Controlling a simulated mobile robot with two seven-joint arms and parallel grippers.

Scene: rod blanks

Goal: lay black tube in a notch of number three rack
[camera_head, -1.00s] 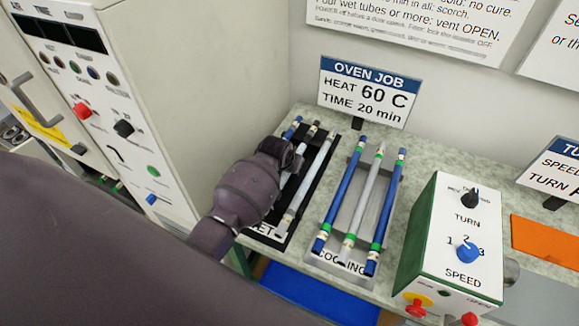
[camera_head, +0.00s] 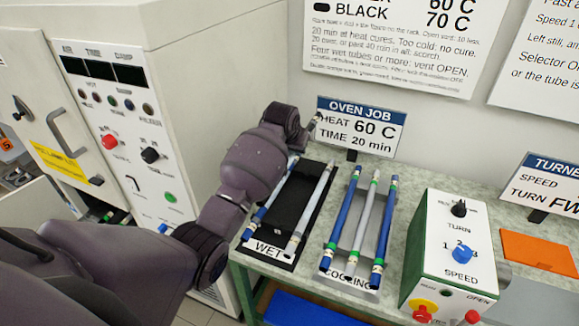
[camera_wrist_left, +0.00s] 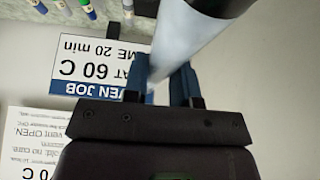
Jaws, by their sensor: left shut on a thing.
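My left gripper (camera_head: 304,128) is raised above the back of the bench, in front of the oven job sign. In the left wrist view its blue fingers (camera_wrist_left: 163,78) are shut on a pale grey tube (camera_wrist_left: 185,38) with a dark end near the top edge. In the head view only a short bit of this tube (camera_head: 315,121) shows past the gripper; the rest is hidden. I cannot tell whether it is the black tube. The black WET rack (camera_head: 290,205) holds a tube on each side, its middle bare. No rack marked three is in view. My right gripper is not in view.
The COOLING rack (camera_head: 349,281) holds blue and grey tubes. A green and white speed box (camera_head: 455,255) stands right of it. The oven job sign (camera_head: 361,125) and wall are close behind my gripper. A white oven cabinet (camera_head: 125,130) stands at left.

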